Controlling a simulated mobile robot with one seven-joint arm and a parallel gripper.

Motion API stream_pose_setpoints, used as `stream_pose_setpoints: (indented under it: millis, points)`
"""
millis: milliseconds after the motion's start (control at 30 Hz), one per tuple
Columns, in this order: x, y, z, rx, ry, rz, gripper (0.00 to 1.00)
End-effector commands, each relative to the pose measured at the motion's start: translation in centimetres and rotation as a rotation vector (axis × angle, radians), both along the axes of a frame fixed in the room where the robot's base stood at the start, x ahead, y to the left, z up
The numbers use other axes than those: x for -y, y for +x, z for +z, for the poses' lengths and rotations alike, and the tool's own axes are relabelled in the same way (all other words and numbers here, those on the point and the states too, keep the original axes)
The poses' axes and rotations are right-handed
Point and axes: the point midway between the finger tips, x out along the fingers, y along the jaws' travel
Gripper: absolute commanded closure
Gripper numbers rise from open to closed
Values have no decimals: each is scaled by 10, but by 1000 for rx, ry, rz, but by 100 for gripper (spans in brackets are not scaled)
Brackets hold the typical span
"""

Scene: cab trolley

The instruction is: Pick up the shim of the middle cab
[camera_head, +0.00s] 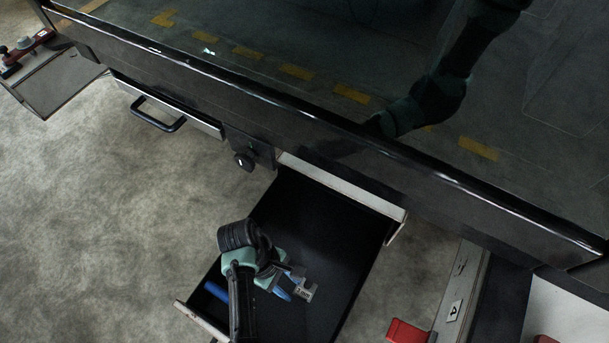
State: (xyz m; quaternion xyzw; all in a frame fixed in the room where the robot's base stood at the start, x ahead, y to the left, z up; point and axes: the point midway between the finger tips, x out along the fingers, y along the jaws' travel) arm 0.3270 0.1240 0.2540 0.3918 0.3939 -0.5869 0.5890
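An open drawer (343,213) with a dark floor juts out below the black glossy top, near the picture's middle. I take it to be the middle cab. A small grey slotted plate with a dark marking, which looks like the shim (306,291), shows inside the drawer. My gripper (287,283) reaches down into the drawer, with its fingertips right beside the plate's left side. The fingers overlap the plate's edge in this view, and I cannot tell whether they touch or hold it. My wrist hides part of the drawer floor.
A blue item (215,291) lies left of my wrist in the drawer. A closed drawer with a black handle (158,115) and a lock knob (243,161) are to the left. A red object (407,331) is at lower right. The drawer's right side is clear.

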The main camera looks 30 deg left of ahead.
Motion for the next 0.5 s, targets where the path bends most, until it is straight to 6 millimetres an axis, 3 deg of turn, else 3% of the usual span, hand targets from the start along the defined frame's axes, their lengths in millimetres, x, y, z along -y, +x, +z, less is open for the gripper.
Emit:
stream_pose_setpoints:
  millis: [33,267,500]
  points:
    - [3,0,-11,0,-1,0,60]
    - [8,1,-20,0,0,-1,60]
    - [19,2,-44,1,-1,0,60]
